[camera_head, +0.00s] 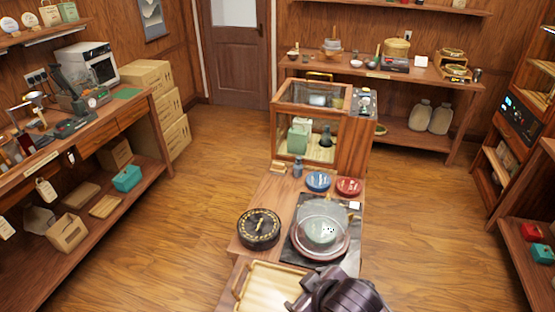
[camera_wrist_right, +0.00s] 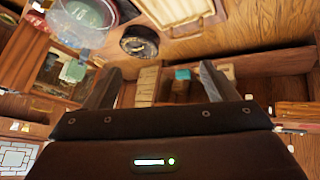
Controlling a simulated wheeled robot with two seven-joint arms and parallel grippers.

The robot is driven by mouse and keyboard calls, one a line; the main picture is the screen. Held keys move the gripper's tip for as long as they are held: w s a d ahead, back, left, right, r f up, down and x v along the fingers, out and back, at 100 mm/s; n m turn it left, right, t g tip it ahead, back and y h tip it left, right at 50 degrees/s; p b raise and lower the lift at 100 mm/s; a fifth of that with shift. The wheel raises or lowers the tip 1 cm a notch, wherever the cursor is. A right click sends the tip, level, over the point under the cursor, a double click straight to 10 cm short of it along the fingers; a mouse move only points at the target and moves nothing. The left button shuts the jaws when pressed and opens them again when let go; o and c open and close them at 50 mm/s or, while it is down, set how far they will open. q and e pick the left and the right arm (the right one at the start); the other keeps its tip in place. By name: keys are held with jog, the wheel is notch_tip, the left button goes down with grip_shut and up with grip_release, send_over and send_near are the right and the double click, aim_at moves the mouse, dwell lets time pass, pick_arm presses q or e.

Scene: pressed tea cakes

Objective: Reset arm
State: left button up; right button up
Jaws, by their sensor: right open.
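My right gripper (camera_head: 335,293) comes in at the bottom edge of the head view, beside the light wooden tray (camera_head: 262,288) and in front of the glass-covered plate. In the right wrist view its two fingers (camera_wrist_right: 160,86) stand wide apart with nothing between them. The room's floor and shelves show behind them. My left gripper is in neither view.
A round black disc (camera_head: 259,228), a glass dome (camera_head: 322,230) over a plate, and blue (camera_head: 318,181) and red (camera_head: 349,186) dishes stand on the central bench. A glazed cabinet (camera_head: 310,122) stands behind. Side counters line the walls; the floor (camera_head: 180,225) between is clear.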

jog(key=s+d+f+m+g+h, duration=0.25)
jog(key=s+d+m, duration=0.55)
jog(key=d, duration=0.5)
notch_tip(320, 180, down, 34)
jog(key=s+n+g+b, duration=0.1)
jog(key=s+g+b, duration=0.1)
jog(key=b, duration=0.5)
jog(key=s+d+f+b, duration=0.2)
jog(key=s+f, duration=0.8)
jog(key=f, duration=0.3)
jog(key=s+d+f+g+b, duration=0.1)
jog(key=s+f+b, duration=0.2)
jog(key=s+f, duration=0.7)
notch_tip(320, 180, down, 3)
jog(key=shift+s+d+f, duration=0.15)
jog(key=shift+s+d, duration=0.15)
jog(key=shift+d, duration=0.05)
